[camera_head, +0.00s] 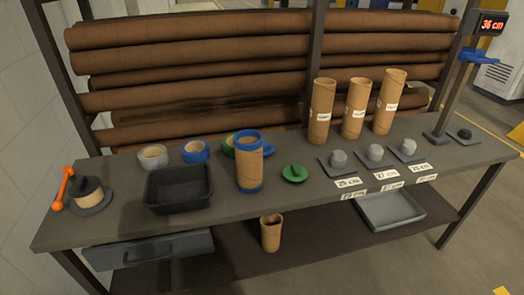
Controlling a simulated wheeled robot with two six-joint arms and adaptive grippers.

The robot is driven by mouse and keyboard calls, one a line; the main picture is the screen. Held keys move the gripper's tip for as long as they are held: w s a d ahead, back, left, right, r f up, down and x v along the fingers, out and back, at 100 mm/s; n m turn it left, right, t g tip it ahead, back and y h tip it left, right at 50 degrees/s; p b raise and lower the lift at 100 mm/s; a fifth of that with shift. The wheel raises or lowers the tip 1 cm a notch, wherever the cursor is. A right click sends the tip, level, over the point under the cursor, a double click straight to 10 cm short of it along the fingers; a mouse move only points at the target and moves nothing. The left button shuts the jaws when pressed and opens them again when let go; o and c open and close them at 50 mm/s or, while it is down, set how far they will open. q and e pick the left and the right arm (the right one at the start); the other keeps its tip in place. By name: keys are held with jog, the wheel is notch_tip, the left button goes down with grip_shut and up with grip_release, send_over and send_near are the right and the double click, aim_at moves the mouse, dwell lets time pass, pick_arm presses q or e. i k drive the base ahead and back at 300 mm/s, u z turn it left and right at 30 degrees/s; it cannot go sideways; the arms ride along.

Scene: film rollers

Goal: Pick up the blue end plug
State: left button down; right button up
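Several blue things show, and I cannot tell for sure which is the blue end plug. A green plug (294,173) with a raised grip lies flat just right of the tube. Neither of my grippers is in view.
A black bin (178,207) stands left of the tube. Three labelled tubes (354,108) stand at the back right behind grey knobbed plates (375,156). A measuring stand with a display (491,25) is far right. The front table edge is mostly clear.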

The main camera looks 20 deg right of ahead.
aim_at(264, 148)
jog(key=z, duration=0.25)
jog(key=k, duration=0.45)
jog(key=z, duration=1.15)
jog(key=i, duration=0.85)
jog(key=u, duration=0.4)
